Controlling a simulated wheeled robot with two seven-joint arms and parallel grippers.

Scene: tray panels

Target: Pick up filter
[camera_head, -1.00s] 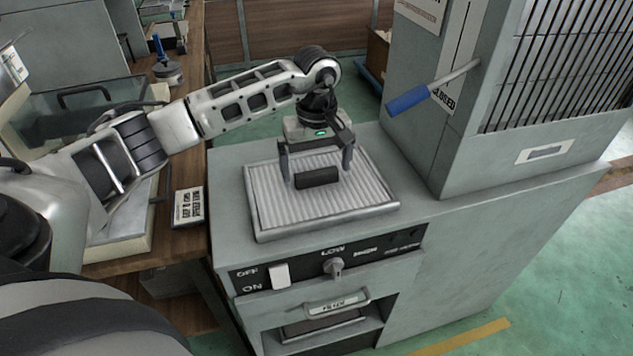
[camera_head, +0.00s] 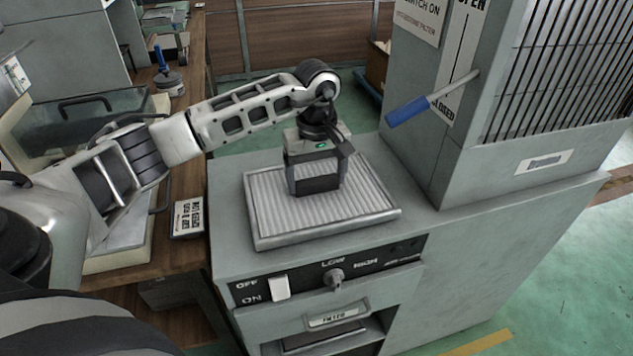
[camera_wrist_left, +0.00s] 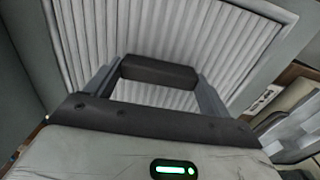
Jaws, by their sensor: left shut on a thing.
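The filter (camera_head: 275,218) is a flat, pleated pale panel in a grey frame. It lies on top of the grey cabinet and also fills the upper part of the left wrist view (camera_wrist_left: 82,30). A black block handle (camera_head: 316,184) stands at its middle. My left gripper (camera_head: 315,187) is over the panel, shut on the handle. In the left wrist view the dark handle (camera_wrist_left: 158,72) spans between the two fingers. The panel looks flat on the cabinet top; whether a small gap exists under it I cannot tell. My right gripper is not in view.
The cabinet front (camera_head: 350,283) has a white switch (camera_head: 280,288), a knob (camera_head: 334,278) and an open slot below. A tall grey housing with a blue-handled lever (camera_head: 408,107) stands at the right. A wooden bench with a small sign (camera_head: 187,218) is at the left.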

